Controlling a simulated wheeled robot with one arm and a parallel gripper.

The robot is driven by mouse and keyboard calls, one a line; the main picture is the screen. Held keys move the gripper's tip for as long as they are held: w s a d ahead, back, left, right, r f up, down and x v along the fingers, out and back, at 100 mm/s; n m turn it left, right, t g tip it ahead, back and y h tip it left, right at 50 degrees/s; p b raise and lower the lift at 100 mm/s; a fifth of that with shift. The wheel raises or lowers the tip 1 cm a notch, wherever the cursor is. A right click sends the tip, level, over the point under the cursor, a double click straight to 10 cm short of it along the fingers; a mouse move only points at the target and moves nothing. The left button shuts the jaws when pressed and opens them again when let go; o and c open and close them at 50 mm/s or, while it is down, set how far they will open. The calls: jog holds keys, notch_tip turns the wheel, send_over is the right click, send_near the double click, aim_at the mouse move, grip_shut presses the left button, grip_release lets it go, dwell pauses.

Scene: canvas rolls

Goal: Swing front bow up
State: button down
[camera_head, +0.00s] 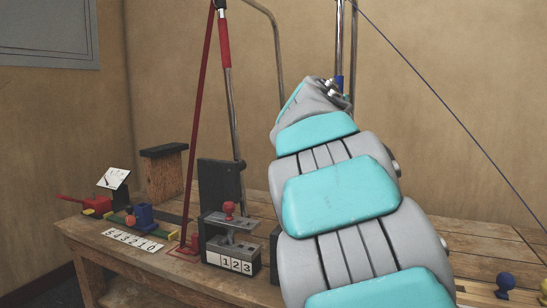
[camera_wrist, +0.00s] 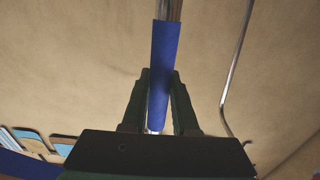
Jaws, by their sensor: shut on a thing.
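A metal bow (camera_head: 340,35) stands near upright at the upper middle of the head view, with a blue sleeve (camera_head: 339,82) on its tube. In the wrist view my gripper (camera_wrist: 160,82) is shut on the blue sleeve (camera_wrist: 165,45), one dark finger on each side. My arm hides the bow's lower part in the head view. Another bow (camera_head: 231,100) with a red sleeve (camera_head: 224,45) stands to the left. I cannot tell from the pictures which bow is called the front one.
A red strap (camera_head: 197,120) runs from the red-sleeved bow to the wooden bench (camera_head: 110,250). A blue strap (camera_head: 440,100) slopes down to the right. A metal block marked 1 2 3 (camera_head: 228,250) and a red-and-blue device (camera_head: 140,215) stand on the bench. A bent tube (camera_wrist: 232,80) is right of my gripper.

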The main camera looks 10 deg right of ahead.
jog(key=shift+s+d+f+m, duration=0.15)
jog(key=shift+s+d+m, duration=0.35)
jog(key=shift+d, duration=0.15)
jog(key=shift+s+d+f+m, duration=0.1)
jog(key=shift+s+d+m, duration=0.35)
jog(key=shift+d, duration=0.2)
jog(key=shift+s+d+f+m, duration=0.15)
jog(key=shift+s+d+m, duration=0.35)
jog(key=shift+d+m, duration=0.2)
jog(key=c, duration=0.6)
grip_release()
jog(key=shift+a, duration=0.1)
jog(key=v, duration=0.7)
jog(key=shift+s+a, duration=0.2)
jog(key=shift+s, duration=0.1)
